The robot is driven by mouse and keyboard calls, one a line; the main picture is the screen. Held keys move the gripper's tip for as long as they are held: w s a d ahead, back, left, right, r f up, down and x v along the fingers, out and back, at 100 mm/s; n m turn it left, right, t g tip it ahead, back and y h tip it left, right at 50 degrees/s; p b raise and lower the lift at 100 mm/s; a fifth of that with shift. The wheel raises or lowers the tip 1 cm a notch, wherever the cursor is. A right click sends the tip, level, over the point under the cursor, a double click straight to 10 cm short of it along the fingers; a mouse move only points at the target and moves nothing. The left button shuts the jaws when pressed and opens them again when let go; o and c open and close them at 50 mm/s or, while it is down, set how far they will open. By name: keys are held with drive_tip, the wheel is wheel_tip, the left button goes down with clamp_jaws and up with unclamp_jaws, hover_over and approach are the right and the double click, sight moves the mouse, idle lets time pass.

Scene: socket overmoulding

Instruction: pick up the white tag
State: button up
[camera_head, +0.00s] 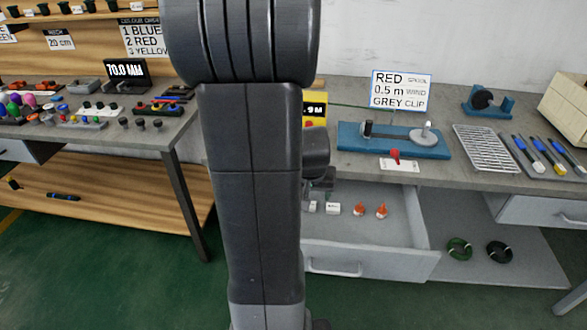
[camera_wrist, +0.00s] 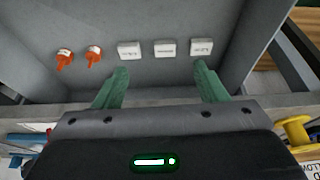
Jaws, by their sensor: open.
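Three small white tags with dark print lie in a row in the open grey drawer. In the wrist view they are the left tag (camera_wrist: 130,50), the middle tag (camera_wrist: 165,48) and the right tag (camera_wrist: 201,47). In the head view two white tags show, one (camera_head: 333,208) clear and one (camera_head: 312,207) partly behind my gripper. The print is too small to read. My gripper (camera_wrist: 160,86) is open and empty, its green fingers spread below the row in the picture, apart from the tags. My arm hides part of the drawer in the head view.
Two orange pieces (camera_head: 371,209) with white labels lie beside the tags in the drawer (camera_head: 405,232). The drawer walls and the worktop edge (camera_head: 465,177) stand close around my gripper. On the worktop are a blue fixture (camera_head: 430,151), a wire rack (camera_head: 487,148) and a white card with a red piece.

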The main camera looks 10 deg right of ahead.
drive_tip(key=w+f, duration=0.1)
drive_tip(key=f, duration=0.1)
drive_tip(key=w+d+f+b, duration=0.1)
drive_tip(key=w+f, duration=0.1)
drive_tip(key=f, duration=0.1)
drive_tip(key=w+f, duration=0.2)
drive_tip(key=shift+w+d+f+b, duration=0.1)
drive_tip(key=shift+d+f+b, duration=0.05)
drive_tip(key=shift+f+b, duration=0.15)
drive_tip(key=shift+w+a+b+x, duration=0.15)
drive_tip(key=shift+b+x, duration=0.3)
drive_tip(key=shift+x, duration=1.1)
drive_tip(key=shift+w+a+b+x, duration=0.1)
drive_tip(key=shift+w+b+x, duration=0.25)
drive_tip(key=shift+x, duration=1.2)
drive_tip(key=shift+s+r, duration=0.1)
drive_tip(key=shift+r, duration=0.05)
drive_tip(key=c, duration=1)
